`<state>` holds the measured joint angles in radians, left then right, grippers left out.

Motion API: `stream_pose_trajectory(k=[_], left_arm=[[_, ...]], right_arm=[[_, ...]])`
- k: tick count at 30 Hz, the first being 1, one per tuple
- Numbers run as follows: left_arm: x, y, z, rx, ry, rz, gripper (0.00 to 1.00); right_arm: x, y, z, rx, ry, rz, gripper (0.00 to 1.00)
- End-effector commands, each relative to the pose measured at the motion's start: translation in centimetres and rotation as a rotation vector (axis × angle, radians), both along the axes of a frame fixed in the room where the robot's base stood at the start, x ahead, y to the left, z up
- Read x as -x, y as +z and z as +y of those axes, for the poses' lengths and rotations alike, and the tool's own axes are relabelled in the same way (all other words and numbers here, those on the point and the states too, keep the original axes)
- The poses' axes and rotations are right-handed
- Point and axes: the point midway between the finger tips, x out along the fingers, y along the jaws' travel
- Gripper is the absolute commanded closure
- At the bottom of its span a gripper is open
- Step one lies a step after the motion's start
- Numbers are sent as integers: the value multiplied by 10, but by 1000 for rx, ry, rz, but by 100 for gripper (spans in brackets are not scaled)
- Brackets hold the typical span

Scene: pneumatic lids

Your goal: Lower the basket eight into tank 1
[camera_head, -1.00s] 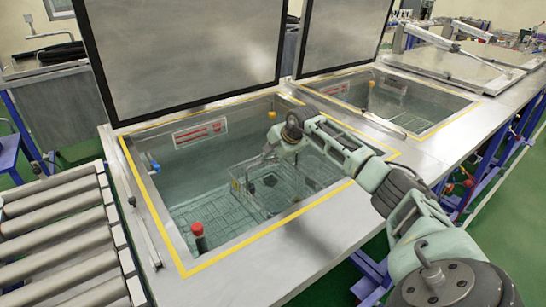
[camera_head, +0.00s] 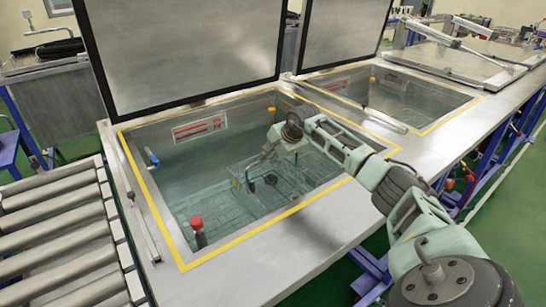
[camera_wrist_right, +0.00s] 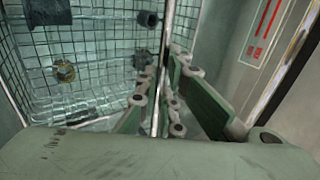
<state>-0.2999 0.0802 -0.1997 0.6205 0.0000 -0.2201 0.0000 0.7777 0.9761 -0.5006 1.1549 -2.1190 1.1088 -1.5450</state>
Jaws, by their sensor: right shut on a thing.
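The wire mesh basket (camera_head: 275,188) hangs inside the open near tank (camera_head: 262,226), the one with a yellow border, toward its right side. It looks at least partly under the water. My right gripper (camera_head: 268,152) is over the tank, above the basket. In the right wrist view my right gripper (camera_wrist_right: 160,112) is shut on the thin upright bar of the basket (camera_wrist_right: 158,62). Several dark parts and a brass-coloured one (camera_wrist_right: 64,72) lie inside the mesh. No number shows on the basket. My left gripper is not in view.
The near tank's raised lid (camera_head: 185,55) stands behind it. A second open tank (camera_head: 395,97) with a raised lid is to the right. A roller conveyor (camera_head: 55,225) is at the left. A red-capped post (camera_head: 197,228) stands in the near tank's front corner.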

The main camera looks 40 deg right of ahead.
Motion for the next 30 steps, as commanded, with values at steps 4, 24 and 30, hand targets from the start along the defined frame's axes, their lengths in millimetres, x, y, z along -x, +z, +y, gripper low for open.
stream_pose_trajectory(k=[4, 24, 30], left_arm=[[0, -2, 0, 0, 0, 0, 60], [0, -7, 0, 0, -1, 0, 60], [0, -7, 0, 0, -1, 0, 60]], right_arm=[[-2, 2, -1, 1, -1, -11, 100], [-2, -4, -1, 1, -1, -12, 100], [-2, -5, -1, 0, -1, -9, 76]])
